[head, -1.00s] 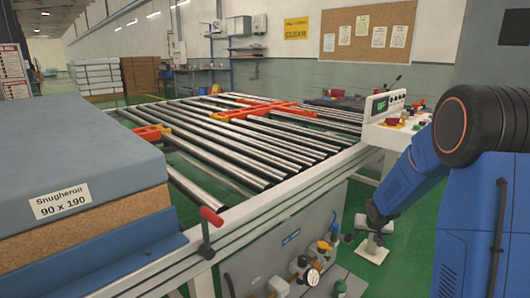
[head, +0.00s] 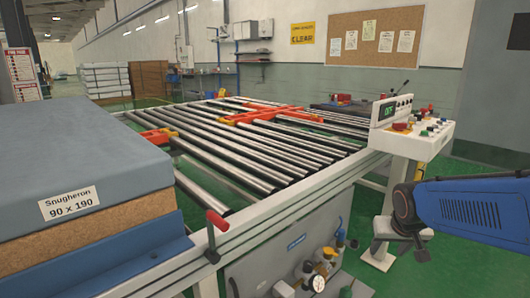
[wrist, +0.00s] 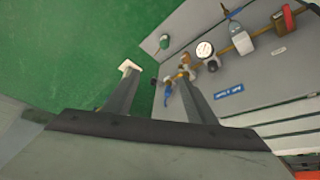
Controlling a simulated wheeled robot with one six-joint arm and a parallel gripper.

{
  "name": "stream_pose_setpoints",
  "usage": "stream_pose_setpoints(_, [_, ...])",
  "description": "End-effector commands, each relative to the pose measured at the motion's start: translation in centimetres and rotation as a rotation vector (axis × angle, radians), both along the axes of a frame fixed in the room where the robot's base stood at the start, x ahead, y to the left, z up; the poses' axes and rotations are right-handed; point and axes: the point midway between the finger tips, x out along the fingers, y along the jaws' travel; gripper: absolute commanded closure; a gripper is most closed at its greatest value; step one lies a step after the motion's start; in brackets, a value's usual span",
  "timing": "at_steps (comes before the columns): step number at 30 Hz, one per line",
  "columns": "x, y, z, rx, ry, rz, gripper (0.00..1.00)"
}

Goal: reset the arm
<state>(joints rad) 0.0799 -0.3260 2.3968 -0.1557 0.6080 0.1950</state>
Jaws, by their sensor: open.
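My blue arm (head: 470,208) reaches in from the right edge of the head view. Its dark wrist joint is beside the control panel's pedestal. My gripper (wrist: 156,72) shows in the wrist view with its two fingers apart and nothing between them. Green floor and the edge of a grey cabinet (wrist: 262,82) lie beyond the fingertips. In the head view the gripper end is small and partly hidden, over the floor.
A roller conveyor (head: 285,212) fills the middle, with orange-red guides (head: 255,115) on it. A labelled mattress (head: 80,165) lies at the left. Gauges and valves (head: 318,283) stick out from the cabinet. A control panel (head: 410,135) stands close to my arm.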

Motion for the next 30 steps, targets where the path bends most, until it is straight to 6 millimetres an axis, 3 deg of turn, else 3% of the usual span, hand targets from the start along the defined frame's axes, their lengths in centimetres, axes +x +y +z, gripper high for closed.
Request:
stream_pose_setpoints(9, [-8.8,2.6,2.2,0.017,0.020,0.068,0.49])
stream_pose_setpoints(18, [-16.5,4.7,2.6,0.040,0.043,0.142,0.49])
stream_pose_setpoints(24, [-19.3,5.5,2.3,0.050,0.053,0.174,0.49])
stream_pose_setpoints(30, [-19.9,5.6,2.3,0.052,0.056,0.182,0.49])
